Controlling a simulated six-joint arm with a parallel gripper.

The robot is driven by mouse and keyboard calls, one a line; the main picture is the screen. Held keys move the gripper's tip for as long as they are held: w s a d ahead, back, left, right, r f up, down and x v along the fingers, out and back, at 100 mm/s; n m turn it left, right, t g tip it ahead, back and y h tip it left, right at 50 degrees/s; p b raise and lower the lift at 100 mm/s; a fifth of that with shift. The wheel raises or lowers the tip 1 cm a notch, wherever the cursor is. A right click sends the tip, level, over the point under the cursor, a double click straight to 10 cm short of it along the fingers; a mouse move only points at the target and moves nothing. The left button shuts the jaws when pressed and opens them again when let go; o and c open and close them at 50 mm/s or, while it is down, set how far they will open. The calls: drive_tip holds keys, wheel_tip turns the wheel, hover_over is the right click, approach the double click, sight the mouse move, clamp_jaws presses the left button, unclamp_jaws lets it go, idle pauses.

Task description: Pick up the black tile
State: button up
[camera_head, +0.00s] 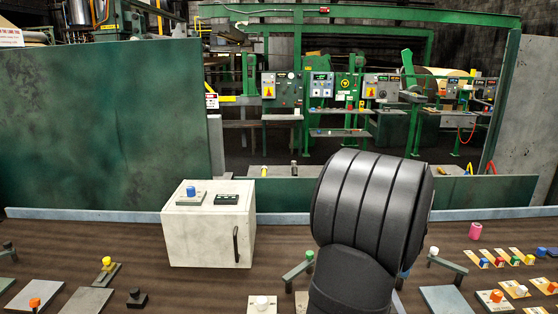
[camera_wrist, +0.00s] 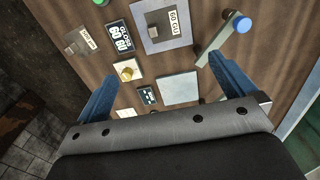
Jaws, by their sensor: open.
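In the wrist view a black tile with white lettering (camera_wrist: 118,37) lies on the brown wooden table, beyond the left finger. A smaller black tile with light marks (camera_wrist: 147,95) lies between the fingers in the picture. I cannot tell which one the task means. My gripper (camera_wrist: 163,65) is open, with its two blue fingers wide apart above the table and nothing between them. In the head view my dark arm hides most of the gripper and the table behind it.
In the wrist view, a grey plate with a knob (camera_wrist: 158,38), a pale square plate (camera_wrist: 179,90) and a yellow-knobbed plate (camera_wrist: 127,72) lie around the tiles. A white box (camera_head: 200,235) stands on the table in the head view. A pink cylinder (camera_head: 475,231) stands at the right.

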drive_tip(key=c, duration=1.2)
drive_tip(key=a+f+n+h, duration=0.3)
drive_tip(key=a+n+h, duration=0.1)
drive_tip(key=n, duration=0.7)
drive_tip(key=s+a+f+n+h, duration=0.1)
drive_tip(key=a+f+n+h, duration=0.3)
drive_tip(key=n, duration=0.7)
drive_tip(key=a+f+n+g+h, duration=0.1)
drive_tip(key=a+f+n+h, duration=0.3)
drive_tip(key=a+n, duration=0.3)
drive_tip(key=shift+s+a+f+n+h, duration=0.1)
drive_tip(key=shift+s+f+n+h, duration=0.1)
drive_tip(key=shift+n, duration=0.9)
drive_tip(key=shift+s+a+f+n+h, duration=0.1)
drive_tip(key=shift+s+n+h, duration=0.1)
drive_tip(key=shift+n, duration=0.9)
drive_tip(key=shift+c, duration=0.2)
drive_tip(key=shift+w+a+n+t+h, duration=0.15)
drive_tip(key=shift+a+n+t, duration=0.1)
drive_tip(key=shift+n, duration=0.35)
drive_tip(key=shift+w+a+n+t+h, duration=0.15)
drive_tip(key=shift+a+n+t, duration=0.1)
drive_tip(key=shift+n, duration=0.35)
drive_tip(key=x, duration=1.7)
drive_tip(key=shift+s+d, duration=0.15)
drive_tip(key=shift+d, duration=0.05)
